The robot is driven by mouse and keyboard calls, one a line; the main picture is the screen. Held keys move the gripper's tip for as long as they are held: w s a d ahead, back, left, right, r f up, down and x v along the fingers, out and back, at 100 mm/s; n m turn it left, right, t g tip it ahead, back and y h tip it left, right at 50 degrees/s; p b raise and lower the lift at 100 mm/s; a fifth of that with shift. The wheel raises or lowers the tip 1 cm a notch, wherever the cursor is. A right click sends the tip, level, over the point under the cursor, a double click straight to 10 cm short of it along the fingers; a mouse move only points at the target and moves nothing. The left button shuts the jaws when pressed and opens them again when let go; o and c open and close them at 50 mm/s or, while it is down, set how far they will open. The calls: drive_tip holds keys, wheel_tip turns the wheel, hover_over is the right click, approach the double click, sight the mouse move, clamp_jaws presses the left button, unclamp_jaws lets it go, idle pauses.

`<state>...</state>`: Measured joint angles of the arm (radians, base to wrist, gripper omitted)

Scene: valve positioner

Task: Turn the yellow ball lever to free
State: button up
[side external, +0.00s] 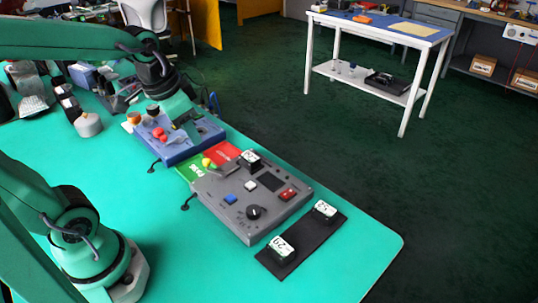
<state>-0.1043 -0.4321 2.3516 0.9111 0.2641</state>
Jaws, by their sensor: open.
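The yellow ball (206,162) is on the end of a lever at the back left edge of the grey control box (228,211). It appears above the green plate (196,174), close to the red plate (222,152). The lettering on the plates is too small to read surely. My gripper (189,123) is open, pointing down over the blue panel (180,151), behind the yellow ball and apart from it. Its fingertips are small and dark, partly lost against the panel.
The grey box carries a black knob (254,212), a blue button (230,199), and a red switch (288,195). A numbered block (250,160) sits at its back edge. A black mat (301,245) holds two more blocks. The green table's front is clear.

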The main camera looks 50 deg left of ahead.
sight(206, 160)
drive_tip(key=w+a+f+m+g, duration=0.1)
drive_tip(key=w+a+f, duration=0.1)
drive_tip(key=f, duration=0.1)
drive_tip(key=w+a+f+m+g, duration=0.1)
drive_tip(key=w+a+f, duration=0.1)
drive_tip(key=f, duration=0.1)
drive_tip(key=w+a+f+m+g, duration=0.1)
drive_tip(key=w+a+f, duration=0.1)
drive_tip(key=w+a, duration=0.1)
drive_tip(key=shift+a+f+g, duration=0.1)
drive_tip(key=shift+f+g, duration=0.2)
drive_tip(key=shift+f, duration=0.1)
drive_tip(key=shift+f, duration=0.1)
drive_tip(key=shift+f, duration=3.8)
drive_tip(key=shift+c, duration=0.2)
clamp_jaws()
